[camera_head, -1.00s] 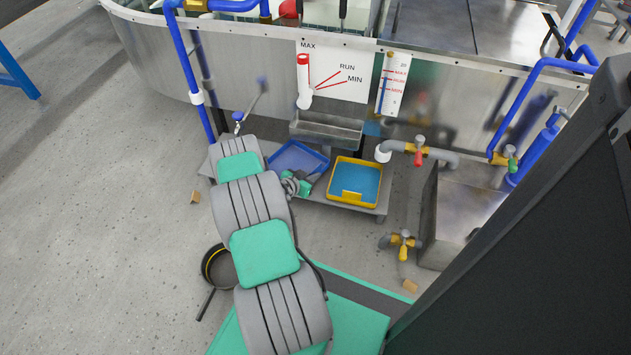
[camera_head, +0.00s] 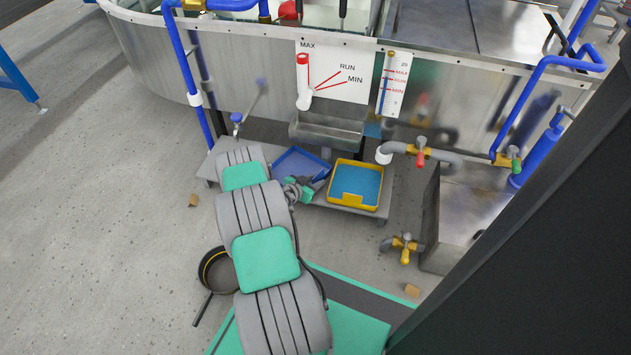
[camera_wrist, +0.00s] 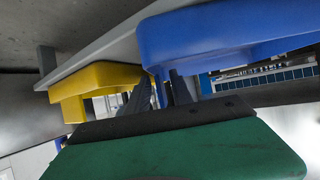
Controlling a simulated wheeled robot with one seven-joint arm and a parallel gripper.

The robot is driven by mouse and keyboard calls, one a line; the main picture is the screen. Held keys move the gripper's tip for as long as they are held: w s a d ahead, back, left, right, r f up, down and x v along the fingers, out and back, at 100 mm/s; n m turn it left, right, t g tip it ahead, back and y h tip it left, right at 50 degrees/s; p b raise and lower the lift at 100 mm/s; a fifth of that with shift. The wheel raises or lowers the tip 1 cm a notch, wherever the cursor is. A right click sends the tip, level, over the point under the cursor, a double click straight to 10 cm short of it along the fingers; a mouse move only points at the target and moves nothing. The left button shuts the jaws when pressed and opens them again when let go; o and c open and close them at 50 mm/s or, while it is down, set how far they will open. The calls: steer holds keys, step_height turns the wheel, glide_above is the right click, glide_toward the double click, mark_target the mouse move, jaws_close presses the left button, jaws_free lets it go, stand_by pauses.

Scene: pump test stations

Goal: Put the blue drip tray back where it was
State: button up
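The blue drip tray (camera_head: 290,163) lies on the low grey shelf, left of the yellow tray and turned at an angle to it. In the wrist view its blue side (camera_wrist: 225,35) fills the upper right. My gripper (camera_head: 318,176) is at the tray's front right corner. In the wrist view my fingers (camera_wrist: 163,92) stand close together, with a narrow blue part of the tray between them; they look shut on it. The exact contact is small and dark. My arm hides the tray's front left part.
The yellow tray (camera_head: 356,185) with a blue inside stands close on the right; it also shows in the wrist view (camera_wrist: 95,85). A metal trough (camera_head: 328,130) hangs above. Pipes with a red-handled valve (camera_head: 421,152) are at the right. A black pan (camera_head: 217,270) lies on the floor.

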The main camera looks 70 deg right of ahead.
steer(key=shift+r, duration=0.15)
steer(key=w+a+r+n+t+y+p, duration=0.1)
steer(key=w+a+r+n+y+p, duration=0.15)
steer(key=w+a+r, duration=0.65)
steer(key=w+a+r+n+t+y+p, duration=0.1)
steer(key=w+a+r+n+t+y, duration=0.2)
steer(key=a+r, duration=0.85)
steer(key=w+a+r+n+y+p, duration=0.1)
steer(key=w+a+r+n+p, duration=0.15)
steer(key=w+a+r, duration=0.8)
steer(key=s+a+r+n+y, duration=0.2)
steer(key=s+a+r+n, duration=0.1)
steer(key=a, duration=0.5)
steer(key=s+a+r+n+y, duration=0.1)
steer(key=s+a+r+n, duration=0.2)
steer(key=s+a+n, duration=0.2)
steer(key=s+a+r+n+t+y+b, duration=0.1)
steer(key=s+a+r+n+y, duration=0.1)
steer(key=s+a, duration=0.5)
steer(key=a+r+n, duration=0.1)
steer(key=a+n, duration=0.1)
steer(key=a, duration=0.4)
steer(key=shift+s+r+n+y, duration=0.15)
steer(key=shift+s+n+y, duration=0.15)
steer(key=shift+n+y, duration=0.1)
